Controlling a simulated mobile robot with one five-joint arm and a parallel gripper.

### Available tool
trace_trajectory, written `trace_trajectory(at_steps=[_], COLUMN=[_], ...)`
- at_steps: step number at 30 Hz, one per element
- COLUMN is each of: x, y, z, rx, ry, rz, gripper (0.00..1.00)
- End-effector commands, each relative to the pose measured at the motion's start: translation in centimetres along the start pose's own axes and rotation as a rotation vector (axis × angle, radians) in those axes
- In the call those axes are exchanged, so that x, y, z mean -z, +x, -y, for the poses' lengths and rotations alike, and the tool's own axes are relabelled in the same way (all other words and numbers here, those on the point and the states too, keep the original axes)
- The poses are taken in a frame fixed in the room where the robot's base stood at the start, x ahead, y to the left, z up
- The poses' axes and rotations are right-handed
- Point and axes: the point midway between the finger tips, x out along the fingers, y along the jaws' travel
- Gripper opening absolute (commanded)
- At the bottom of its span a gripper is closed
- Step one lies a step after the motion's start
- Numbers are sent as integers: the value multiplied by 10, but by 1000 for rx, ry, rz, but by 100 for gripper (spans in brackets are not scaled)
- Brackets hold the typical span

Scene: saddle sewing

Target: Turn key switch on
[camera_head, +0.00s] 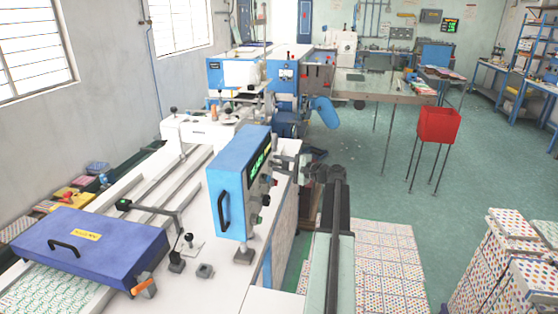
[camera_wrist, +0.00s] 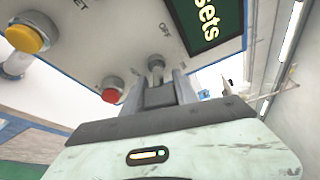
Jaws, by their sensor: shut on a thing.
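The key switch (camera_wrist: 156,64) is a small silver part on the white panel face in the wrist view, with lettering beside it. My gripper (camera_wrist: 167,85) is shut on it, with both dark fingers right at the knob. The fingers hide part of the switch, so I cannot tell its turn position. In the head view my gripper (camera_head: 284,160) reaches the right-hand face of the blue control box (camera_head: 226,190). The switch itself is hidden there behind the gripper.
A red button (camera_wrist: 112,92) and a yellow button (camera_wrist: 28,36) sit on the same panel, left of my fingers. A purple-blue cover (camera_head: 90,245) lies on the machine table. A red bin (camera_head: 438,126) stands at right.

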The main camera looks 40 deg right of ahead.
Motion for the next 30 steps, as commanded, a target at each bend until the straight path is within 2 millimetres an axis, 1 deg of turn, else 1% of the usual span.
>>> trace_trajectory(at_steps=[1, 9, 15, 23, 30], x=[2, 1, 1, 0, 0], y=[-1, -1, -1, -1, -1], z=[4, 0, -3, -6, -7], rx=[-14, -101, -150, -186, -196], ry=[38, 246, 360, 442, 463], rz=[-5, -4, -4, -4, -3], gripper=[0, 0, 0, 0, 0])
